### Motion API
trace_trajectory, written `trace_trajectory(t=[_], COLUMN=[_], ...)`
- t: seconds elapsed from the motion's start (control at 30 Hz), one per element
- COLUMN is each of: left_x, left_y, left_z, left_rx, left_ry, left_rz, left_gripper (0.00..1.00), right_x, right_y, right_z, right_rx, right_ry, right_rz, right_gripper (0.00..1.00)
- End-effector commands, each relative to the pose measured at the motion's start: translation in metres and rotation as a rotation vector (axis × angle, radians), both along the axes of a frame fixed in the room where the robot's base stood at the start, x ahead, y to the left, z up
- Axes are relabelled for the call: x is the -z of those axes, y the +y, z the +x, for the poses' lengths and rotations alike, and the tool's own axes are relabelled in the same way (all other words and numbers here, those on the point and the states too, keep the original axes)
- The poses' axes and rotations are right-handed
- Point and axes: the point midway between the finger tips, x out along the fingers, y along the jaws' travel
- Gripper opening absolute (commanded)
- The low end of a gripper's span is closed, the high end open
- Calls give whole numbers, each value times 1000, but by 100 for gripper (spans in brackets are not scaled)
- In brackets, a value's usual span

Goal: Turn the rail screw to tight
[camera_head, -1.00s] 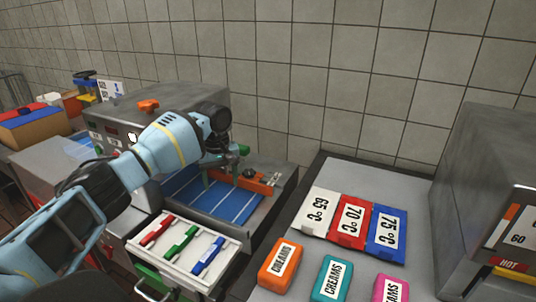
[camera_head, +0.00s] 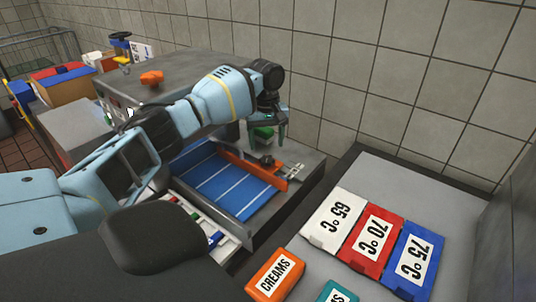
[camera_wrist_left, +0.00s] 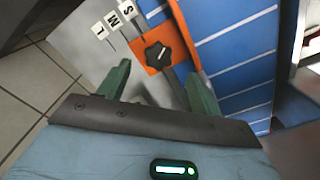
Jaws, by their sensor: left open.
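The rail screw is a black star-shaped knob (camera_wrist_left: 157,55) with a pale mark on top, on an orange rail piece (camera_wrist_left: 178,42) in the left wrist view. In the head view the knob (camera_head: 267,161) sits on the orange rail (camera_head: 240,162) beside a blue bed with white lines (camera_head: 222,187). White tags S, M and L (camera_wrist_left: 113,20) stand near the knob. My left gripper (camera_head: 267,136) is open and empty above the knob. In the left wrist view the knob shows just beyond and between the green fingertips (camera_wrist_left: 158,72), apart from them.
A grey machine with an orange knob (camera_head: 151,78) stands behind my left arm. Temperature cards (camera_head: 372,240) and an orange creams block (camera_head: 275,274) lie on the right counter. A tray of coloured pieces (camera_head: 228,243) is partly hidden by my arm. A tiled wall is behind.

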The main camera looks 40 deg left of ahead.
Motion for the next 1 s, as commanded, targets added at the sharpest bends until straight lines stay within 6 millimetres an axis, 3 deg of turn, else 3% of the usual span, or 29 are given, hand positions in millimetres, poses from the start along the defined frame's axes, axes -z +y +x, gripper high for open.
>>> trace_trajectory(t=[0.1,0.33,0.73,1.0], left_x=[22,49,57,57], left_y=[0,0,0,0], left_z=[-1,-1,0,0], left_rx=[0,0,0,1], left_ry=[6,2,1,0], left_rz=[0,0,-1,0], left_gripper=[64,64,64,32], right_x=[3,3,1,2], right_y=[0,1,1,1], right_z=[-1,4,11,6], right_rx=[0,0,0,1], right_ry=[4,-6,-19,-10], right_rz=[1,1,2,2], right_gripper=[36,36,36,36])
